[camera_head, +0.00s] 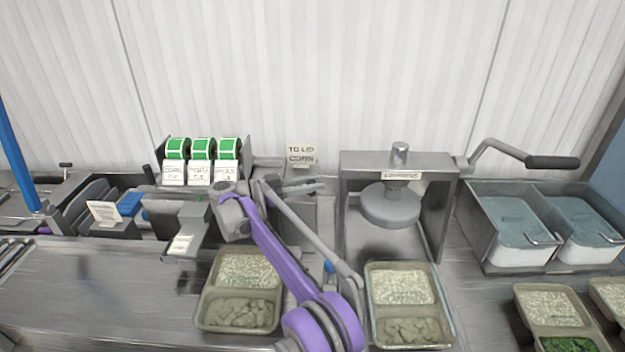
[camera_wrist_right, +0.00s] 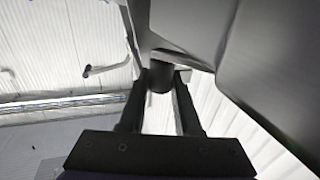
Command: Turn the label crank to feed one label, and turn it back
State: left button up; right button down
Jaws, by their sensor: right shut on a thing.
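My right gripper (camera_head: 228,198) is at the end of the purple arm, beside the label dispenser (camera_head: 190,222). In the right wrist view its two fingers (camera_wrist_right: 160,82) are closed on a dark round grip (camera_wrist_right: 161,76), which appears to be the label crank's handle. The rest of the crank is hidden behind my wrist in the head view, so its angle cannot be told. A white label (camera_head: 181,245) shows at the dispenser's front lip. My left gripper is not in view.
Three green label rolls (camera_head: 203,148) stand behind the dispenser. A filled tray (camera_head: 238,318) lies below my forearm. A press (camera_head: 398,162) with a lever (camera_head: 552,162) stands to the right, a second tray (camera_head: 408,342) in front of it. The bench at front left (camera_head: 90,300) is clear.

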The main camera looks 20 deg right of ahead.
jog(key=shift+r, duration=0.1)
jog(key=c, duration=0.6)
grip_release()
jog(key=shift+a, duration=0.1)
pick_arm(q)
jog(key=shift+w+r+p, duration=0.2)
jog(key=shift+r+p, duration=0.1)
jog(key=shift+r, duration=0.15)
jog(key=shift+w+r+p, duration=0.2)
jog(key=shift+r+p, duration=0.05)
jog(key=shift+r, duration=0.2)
pick_arm(e)
jog(key=a, duration=1)
jog(key=shift+s+a, duration=0.15)
jog(key=shift+a, duration=0.15)
